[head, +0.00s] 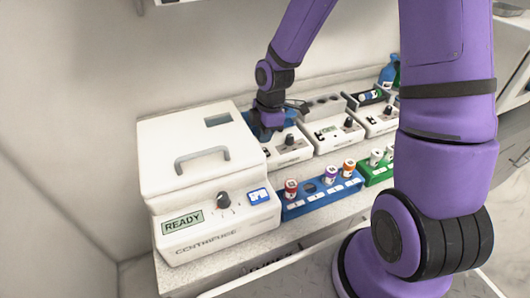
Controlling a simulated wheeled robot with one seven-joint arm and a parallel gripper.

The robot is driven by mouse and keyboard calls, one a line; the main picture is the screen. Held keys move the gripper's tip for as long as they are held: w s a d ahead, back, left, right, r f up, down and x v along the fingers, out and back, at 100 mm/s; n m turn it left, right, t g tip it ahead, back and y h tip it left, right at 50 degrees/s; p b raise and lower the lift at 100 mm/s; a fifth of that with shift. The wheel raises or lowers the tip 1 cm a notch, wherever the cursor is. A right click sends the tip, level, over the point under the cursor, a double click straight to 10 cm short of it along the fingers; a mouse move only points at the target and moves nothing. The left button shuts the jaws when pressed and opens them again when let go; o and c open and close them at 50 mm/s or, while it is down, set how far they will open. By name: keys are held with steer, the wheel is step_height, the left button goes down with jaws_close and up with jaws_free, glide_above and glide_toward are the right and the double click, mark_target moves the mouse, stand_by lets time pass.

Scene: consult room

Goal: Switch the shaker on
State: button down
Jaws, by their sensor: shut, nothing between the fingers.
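Several small white devices stand in a row right of the centrifuge; I cannot read a name that tells which is the shaker. The nearest device (291,150) has a blue top part (262,133) and a dark knob on its front. My gripper (270,116) is shut and empty, pointing down over this device's blue top. Its fingertips are small and partly hidden, so I cannot tell whether they touch it. A second white device (327,143) with a green display and a knob stands to its right. A third (380,126) stands further right, partly behind my arm.
The large white centrifuge (190,160), its display reading READY, stands at the left. A blue rack (318,200) with capped vials stands in front of the devices. A green rack (374,173) and a blue bottle (387,76) are to the right.

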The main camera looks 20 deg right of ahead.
mark_target(265, 149)
steer(key=shift+r, duration=2)
steer(key=shift+r, duration=0.15)
steer(key=s+d+r+m+t+h, duration=0.15)
steer(key=s+r+m, duration=0.25)
steer(key=r, duration=0.4)
steer(key=s+d+r+m+t+h, duration=0.1)
steer(key=s+d+r+m, duration=0.3)
steer(key=r, duration=0.4)
steer(key=s+r+m+t, duration=0.1)
steer(key=s+r+m, duration=0.3)
steer(key=s, duration=0.3)
steer(key=s+d+r+m+t, duration=0.1)
steer(key=s+r+m, duration=0.4)
steer(key=s+m, duration=0.1)
steer(key=shift+s+r+t+y, duration=0.15)
steer(key=shift+s+t+y, duration=0.2)
steer(key=shift+s, duration=0.2)
steer(key=shift+w, duration=0.15)
